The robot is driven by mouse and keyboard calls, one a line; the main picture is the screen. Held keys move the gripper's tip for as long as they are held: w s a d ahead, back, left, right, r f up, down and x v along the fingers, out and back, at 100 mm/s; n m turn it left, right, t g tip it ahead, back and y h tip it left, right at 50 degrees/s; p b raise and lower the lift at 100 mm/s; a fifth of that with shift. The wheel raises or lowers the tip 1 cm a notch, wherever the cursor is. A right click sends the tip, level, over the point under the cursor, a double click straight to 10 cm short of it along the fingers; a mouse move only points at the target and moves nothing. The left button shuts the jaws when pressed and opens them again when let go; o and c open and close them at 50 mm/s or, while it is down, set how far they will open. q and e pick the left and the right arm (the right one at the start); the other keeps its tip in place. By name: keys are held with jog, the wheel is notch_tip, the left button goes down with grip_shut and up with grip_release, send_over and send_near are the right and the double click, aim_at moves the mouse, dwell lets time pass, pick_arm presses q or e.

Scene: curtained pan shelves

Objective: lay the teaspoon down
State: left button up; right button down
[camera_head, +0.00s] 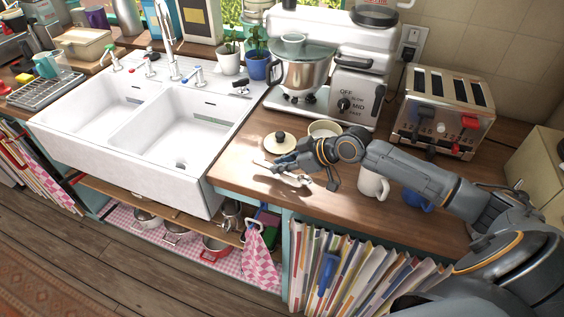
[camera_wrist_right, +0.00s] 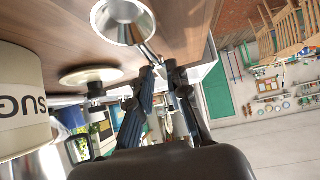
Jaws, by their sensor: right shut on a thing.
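My right gripper (camera_head: 284,170) reaches in from the right over the wooden counter, near its front edge beside the sink. In the right wrist view the gripper (camera_wrist_right: 162,70) is shut on the teaspoon (camera_wrist_right: 124,20). The spoon's shiny bowl sticks out beyond the fingertips, and its handle runs back between them. The wooden counter (camera_head: 236,158) lies under the spoon. I cannot tell whether the spoon touches it. In the head view the spoon is too small to make out clearly. My left gripper is not in view.
A round lid with a dark knob (camera_head: 280,142) lies close behind my gripper. A sugar canister (camera_wrist_right: 22,100) stands near it. A white mug (camera_head: 373,185) and a blue item (camera_head: 416,200) are by my forearm. The double sink (camera_head: 150,100) is left; a toaster (camera_head: 440,112) stands behind.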

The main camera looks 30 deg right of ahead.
jog(key=shift+w+p, duration=0.1)
jog(key=shift+p, duration=0.35)
jog(key=shift+a+f+g, duration=0.1)
jog(key=shift+f+g, duration=0.05)
jog(key=shift+g, duration=0.15)
jog(key=c, duration=1.6)
grip_release()
jog(key=o, duration=0.6)
jog(key=shift+c, duration=0.2)
